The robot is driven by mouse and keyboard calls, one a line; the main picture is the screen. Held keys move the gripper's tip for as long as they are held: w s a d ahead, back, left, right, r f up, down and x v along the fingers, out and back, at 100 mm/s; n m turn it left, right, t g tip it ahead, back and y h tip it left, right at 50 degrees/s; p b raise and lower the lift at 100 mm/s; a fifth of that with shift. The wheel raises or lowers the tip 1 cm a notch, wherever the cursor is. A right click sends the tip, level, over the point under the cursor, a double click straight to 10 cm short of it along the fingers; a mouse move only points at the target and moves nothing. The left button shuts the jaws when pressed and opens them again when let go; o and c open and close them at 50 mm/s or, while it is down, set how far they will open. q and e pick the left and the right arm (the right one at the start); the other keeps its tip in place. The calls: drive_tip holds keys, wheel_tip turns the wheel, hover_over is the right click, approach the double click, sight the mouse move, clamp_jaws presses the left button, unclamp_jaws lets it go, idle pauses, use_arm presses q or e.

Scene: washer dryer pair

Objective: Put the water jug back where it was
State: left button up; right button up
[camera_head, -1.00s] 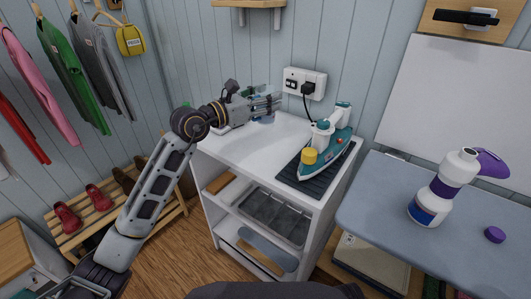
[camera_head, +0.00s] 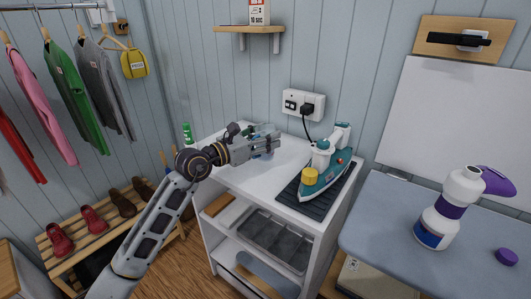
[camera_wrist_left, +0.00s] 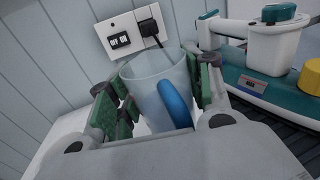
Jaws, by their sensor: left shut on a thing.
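The water jug, a translucent cup shape with a blue handle (camera_wrist_left: 174,103), sits between the fingers of my left gripper (camera_wrist_left: 155,88) in the left wrist view. The gripper is shut on it, with a green-padded finger on each side. In the head view my left gripper (camera_head: 268,145) is over the white cabinet top (camera_head: 228,172), left of the iron. There the jug is mostly hidden by the fingers. I cannot tell whether its base touches the top. My right gripper is out of view.
A teal and white iron (camera_head: 322,172) with a yellow cap stands on a dark mat (camera_head: 290,192) to the right. A wall socket (camera_head: 304,105) with a plugged cord is behind. An ironing board (camera_head: 385,235) holds a white and purple bottle (camera_head: 445,210). A small wall shelf (camera_head: 250,29) hangs above.

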use_arm(q)
drive_tip(key=shift+f, duration=0.25)
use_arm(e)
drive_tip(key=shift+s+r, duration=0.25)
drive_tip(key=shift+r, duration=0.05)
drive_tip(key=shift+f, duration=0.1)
use_arm(q)
drive_tip(key=shift+f, duration=0.55)
wheel_tip(320, 180, down, 2)
drive_tip(key=shift+f+b, duration=0.25)
drive_tip(key=shift+b, duration=0.35)
drive_tip(key=shift+f, duration=0.2)
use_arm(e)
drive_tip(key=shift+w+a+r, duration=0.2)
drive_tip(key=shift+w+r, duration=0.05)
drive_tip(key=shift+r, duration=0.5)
